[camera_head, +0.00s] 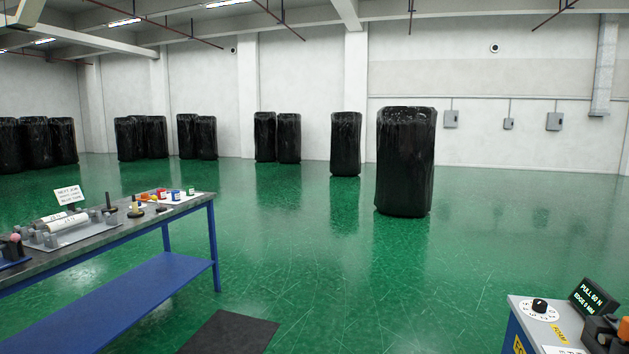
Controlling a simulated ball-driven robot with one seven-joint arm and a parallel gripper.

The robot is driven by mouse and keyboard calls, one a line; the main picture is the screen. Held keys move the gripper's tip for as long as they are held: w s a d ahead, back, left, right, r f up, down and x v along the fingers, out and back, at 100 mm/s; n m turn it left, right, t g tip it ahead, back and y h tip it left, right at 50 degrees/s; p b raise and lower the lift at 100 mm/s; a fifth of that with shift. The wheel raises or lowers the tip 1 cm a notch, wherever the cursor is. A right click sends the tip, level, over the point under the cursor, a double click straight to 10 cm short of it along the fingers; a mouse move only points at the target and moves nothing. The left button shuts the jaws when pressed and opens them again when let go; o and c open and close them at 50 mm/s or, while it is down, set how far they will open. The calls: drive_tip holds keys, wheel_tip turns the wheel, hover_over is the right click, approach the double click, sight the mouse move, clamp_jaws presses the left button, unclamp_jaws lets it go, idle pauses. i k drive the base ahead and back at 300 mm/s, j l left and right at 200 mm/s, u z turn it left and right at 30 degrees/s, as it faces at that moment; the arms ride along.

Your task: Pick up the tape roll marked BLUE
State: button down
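Several small coloured rolls stand in a row on a pale sheet (178,201) at the far end of the workbench (122,230). My gripper is not in view.
The bench also carries a white sign (69,195), pale cylinders (68,223) and small dark stands. A dark mat (230,333) lies on the green floor. A control console (560,330) stands at lower right. Black wrapped rolls (405,160) stand behind. The middle floor is clear.

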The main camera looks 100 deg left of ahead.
sight(175, 194)
drive_tip(key=u, duration=4.4)
drive_tip(key=z, duration=0.8)
drive_tip(key=i+l+z, duration=0.25)
drive_tip(key=i+z, duration=0.6)
drive_tip(key=i, duration=5.7)
drive_tip(key=l, duration=0.1)
